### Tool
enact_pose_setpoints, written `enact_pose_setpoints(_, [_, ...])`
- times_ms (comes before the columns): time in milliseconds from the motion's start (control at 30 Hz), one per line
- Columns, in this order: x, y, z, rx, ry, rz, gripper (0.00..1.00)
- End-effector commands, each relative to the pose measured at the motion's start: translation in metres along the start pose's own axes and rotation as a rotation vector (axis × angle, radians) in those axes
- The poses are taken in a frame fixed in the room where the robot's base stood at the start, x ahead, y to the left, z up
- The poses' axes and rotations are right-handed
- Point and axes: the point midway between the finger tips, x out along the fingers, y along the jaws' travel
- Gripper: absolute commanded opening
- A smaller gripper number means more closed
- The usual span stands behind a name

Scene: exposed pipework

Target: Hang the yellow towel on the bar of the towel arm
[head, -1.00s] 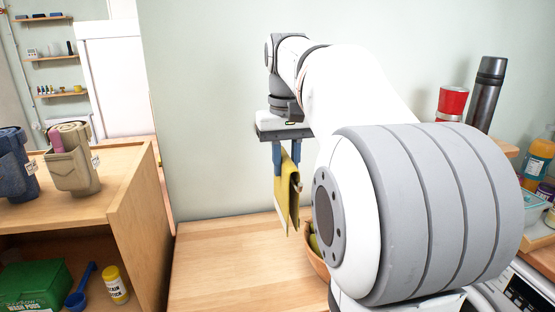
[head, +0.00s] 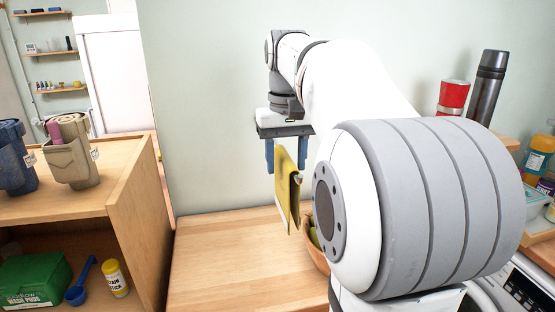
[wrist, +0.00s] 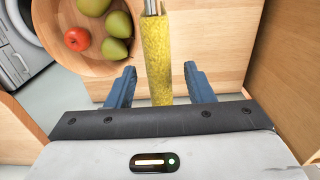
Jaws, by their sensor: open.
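The yellow towel (head: 287,192) hangs folded, with its two sides draped down over the bar of the towel arm. In the wrist view the towel (wrist: 157,60) is a yellow strip, and the metal bar (wrist: 152,6) sticks out of its far end. My gripper (head: 286,165) is open at the towel's top. In the wrist view my gripper (wrist: 160,69) has one blue finger on each side of the towel, with a gap to both. The base of the towel arm is hidden behind my arm in the head view.
A wooden counter (head: 220,265) lies below. A bowl (wrist: 72,55) with several pears and a red fruit stands close by the towel. A wooden shelf unit (head: 140,215) stands left.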

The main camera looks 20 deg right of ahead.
Motion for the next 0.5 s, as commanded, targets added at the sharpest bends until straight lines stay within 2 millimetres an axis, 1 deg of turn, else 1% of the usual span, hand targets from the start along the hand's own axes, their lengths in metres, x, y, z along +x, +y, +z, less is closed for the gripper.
enact_pose_setpoints(133, [-0.001, 0.0, 0.0, 0.0, 0.0, 0.0, 0.48])
enact_pose_setpoints(233, [-0.01, 0.0, -0.001, 0.0, 0.003, 0.0, 0.48])
enact_pose_setpoints(500, [-0.056, -0.001, -0.003, 0.0, 0.002, 0.0, 0.48])
